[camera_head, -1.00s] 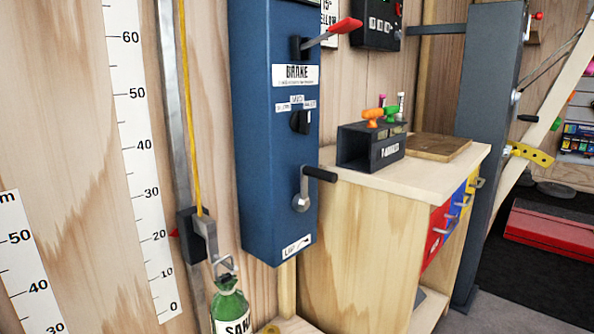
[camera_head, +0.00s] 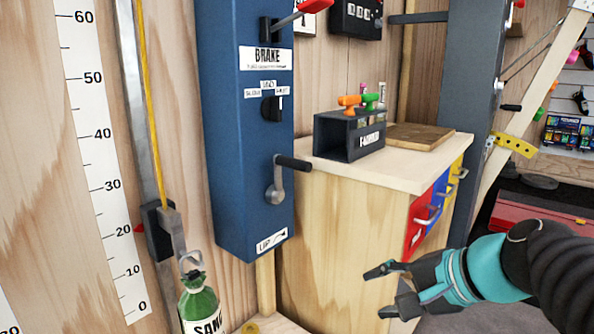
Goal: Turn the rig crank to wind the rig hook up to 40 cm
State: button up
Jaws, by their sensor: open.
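The rig crank (camera_head: 276,188) is a grey metal arm on the lower front of the blue rig box (camera_head: 228,150). Its black handle (camera_head: 293,163) points right. A label with "UP" and an arrow is below it. The rig hook (camera_head: 191,258) hangs at the lower left from a dark slider (camera_head: 157,230) on a metal rail, with a green sand bottle (camera_head: 200,303) under it. The slider's red pointer (camera_head: 140,229) is near 20 on the white scale (camera_head: 97,140). My gripper (camera_head: 376,292) is open and empty, below and right of the crank, apart from it.
A red brake lever (camera_head: 300,14) and a black selector knob (camera_head: 271,108) are on the box above the crank. A wooden cabinet (camera_head: 405,174) with coloured drawers stands right of it, carrying a black holder (camera_head: 348,138). My gripper is in front of the cabinet.

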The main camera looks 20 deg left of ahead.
jog(key=w+a+r+m+y+b, duration=0.1)
jog(key=w+a+r+m+y, duration=0.3)
jog(key=w+a+r+y, duration=0.25)
jog(key=m+t+y, duration=0.2)
jog(key=m, duration=0.2)
send_near(279, 159)
jog(key=x, duration=0.3)
jog(key=w+x, duration=0.1)
jog(key=x, duration=0.3)
jog(key=shift+s+d+f, duration=0.1)
jog(key=shift+d+f, duration=0.05)
jog(key=shift+d, duration=0.05)
jog(key=shift+c, duration=0.3)
grip_shut()
